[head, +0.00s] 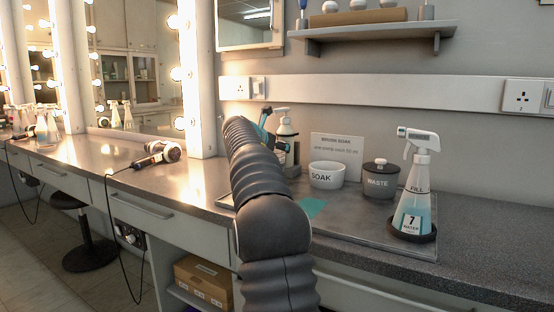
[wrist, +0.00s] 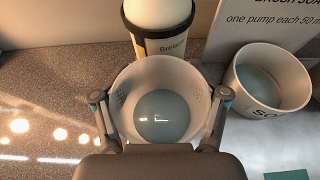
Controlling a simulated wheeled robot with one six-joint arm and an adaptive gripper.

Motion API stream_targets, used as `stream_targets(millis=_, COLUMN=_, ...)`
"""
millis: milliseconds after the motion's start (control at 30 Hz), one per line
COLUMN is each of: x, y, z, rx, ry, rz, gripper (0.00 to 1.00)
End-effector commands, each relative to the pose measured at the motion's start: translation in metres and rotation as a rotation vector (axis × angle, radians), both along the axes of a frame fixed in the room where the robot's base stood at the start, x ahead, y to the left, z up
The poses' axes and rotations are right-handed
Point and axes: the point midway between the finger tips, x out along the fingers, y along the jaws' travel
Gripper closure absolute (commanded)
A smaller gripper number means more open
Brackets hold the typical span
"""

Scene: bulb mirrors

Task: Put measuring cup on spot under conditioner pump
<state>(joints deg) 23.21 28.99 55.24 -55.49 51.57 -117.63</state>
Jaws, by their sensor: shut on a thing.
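My gripper (wrist: 161,110) is shut on the measuring cup (wrist: 122,88), with one finger on each side of its wall. The cup is pale and upright, with a blue-green round patch at its bottom that looks like liquid. In the wrist view it is just in front of a pump bottle (wrist: 160,45) with a partly readable label; I cannot tell whether they touch. That bottle's white pump head (head: 282,112) shows in the head view behind my arm. The cup and most of my gripper are hidden there. The spot under the pump is not visible.
A white SOAK bowl (head: 327,180) with bluish liquid stands right of the cup, before a sign (head: 337,148). A WASTE pot (head: 380,183) and spray bottle (head: 413,200) stand farther right. A teal square (head: 312,208) lies on the tray. A hair dryer (head: 158,154) lies left.

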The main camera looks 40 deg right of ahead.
Motion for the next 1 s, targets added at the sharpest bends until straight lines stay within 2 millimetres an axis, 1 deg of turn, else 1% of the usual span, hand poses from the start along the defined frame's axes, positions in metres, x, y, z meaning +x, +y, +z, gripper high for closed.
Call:
stream_targets(millis=33, x=0.0, y=0.0, z=-0.009, rx=0.0, ry=0.002, rz=0.0, gripper=0.7)
stream_targets(millis=100, x=0.0, y=0.0, z=-0.02, rx=0.001, ry=0.003, rz=0.0, gripper=0.7)
stream_targets(millis=200, x=0.0, y=0.0, z=-0.032, rx=0.001, ry=0.001, rz=0.0, gripper=0.7)
stream_targets(millis=600, x=0.0, y=0.0, z=-0.036, rx=0.001, ry=0.0, rz=0.0, gripper=0.71)
stream_targets(millis=633, x=0.0, y=0.0, z=-0.036, rx=0.001, ry=0.0, rz=0.0, gripper=0.26)
stream_targets(millis=667, x=0.0, y=0.0, z=-0.036, rx=0.001, ry=0.0, rz=0.0, gripper=0.19)
stream_targets(millis=700, x=0.0, y=0.0, z=-0.036, rx=0.001, ry=0.0, rz=0.0, gripper=0.08)
stream_targets(millis=733, x=0.0, y=0.0, z=-0.036, rx=0.001, ry=0.0, rz=0.0, gripper=0.03)
stream_targets(millis=1000, x=0.0, y=0.0, z=-0.036, rx=0.001, ry=0.0, rz=0.0, gripper=0.03)
